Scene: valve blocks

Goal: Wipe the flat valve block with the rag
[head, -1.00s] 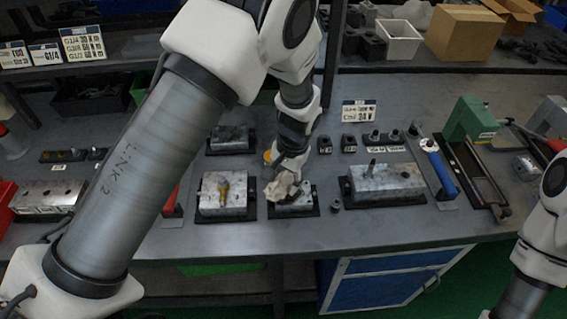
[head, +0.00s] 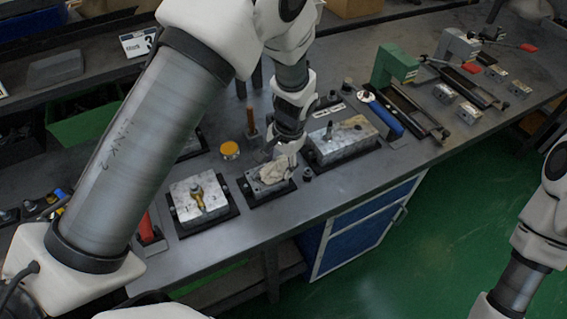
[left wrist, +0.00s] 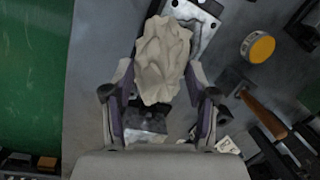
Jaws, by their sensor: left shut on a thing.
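The crumpled beige rag (head: 277,167) is in my left gripper (head: 288,150), whose fingers point down over the middle block. In the left wrist view the rag (left wrist: 163,58) bulges between the two fingers (left wrist: 160,82). The flat valve block (head: 260,186) is low and grey, on a black base, between two larger blocks. The rag covers its right and back part and appears to touch it. Part of the block (left wrist: 205,32) with dark holes shows beyond the rag in the left wrist view. My right arm is at the lower right; its gripper is out of frame.
A block with a brass fitting (head: 186,207) stands left, and a longer block (head: 345,142) with an upright stud stands right. A yellow round tin (head: 230,149) and an upright wooden handle (head: 251,122) are behind. The front bench edge is close; bare bench lies in front.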

